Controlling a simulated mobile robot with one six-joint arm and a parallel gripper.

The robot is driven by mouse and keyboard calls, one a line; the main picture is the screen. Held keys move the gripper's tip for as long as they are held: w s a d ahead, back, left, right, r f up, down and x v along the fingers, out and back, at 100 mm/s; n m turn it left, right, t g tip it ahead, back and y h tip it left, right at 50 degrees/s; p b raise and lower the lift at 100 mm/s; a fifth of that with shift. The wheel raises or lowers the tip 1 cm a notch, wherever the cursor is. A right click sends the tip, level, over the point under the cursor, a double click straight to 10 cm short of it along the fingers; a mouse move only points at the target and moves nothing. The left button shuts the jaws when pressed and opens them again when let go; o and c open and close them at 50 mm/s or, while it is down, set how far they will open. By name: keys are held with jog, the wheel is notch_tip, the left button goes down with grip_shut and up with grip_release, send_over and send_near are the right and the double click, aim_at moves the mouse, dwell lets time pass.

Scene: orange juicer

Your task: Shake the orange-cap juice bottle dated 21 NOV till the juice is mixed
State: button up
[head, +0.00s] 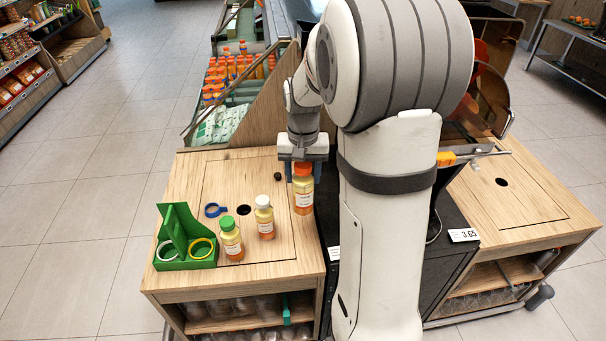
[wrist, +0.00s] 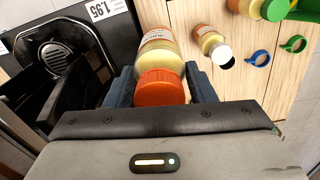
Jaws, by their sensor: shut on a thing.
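The orange-cap juice bottle (head: 303,190) is in my gripper (head: 302,165), which is shut on it near the cap. It hangs upright at the right side of the wooden counter, and I cannot tell whether its base touches the top. The juice looks layered, paler above and orange toward the bottom. The label is too small to read. In the wrist view, the orange cap (wrist: 160,88) sits between the fingers (wrist: 162,88), with the pale label behind it.
A white-cap bottle (head: 264,217) and a green-cap bottle (head: 231,238) stand to the left on the counter (head: 215,180). A green holder (head: 186,238), a blue ring (head: 215,210) and a small dark ball (head: 278,176) are there too. A dark machine (wrist: 60,55) stands close beside the held bottle.

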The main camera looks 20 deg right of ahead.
jog(key=shift+r+p, duration=0.3)
jog(key=shift+r, duration=0.55)
notch_tip(320, 180, down, 4)
jog(key=b, duration=0.2)
jog(key=shift+r+b, duration=0.15)
jog(key=shift+b, duration=0.25)
notch_tip(320, 180, up, 4)
jog(key=p, duration=0.3)
jog(key=shift+f+b, duration=1.2)
jog(key=shift+f, duration=0.8)
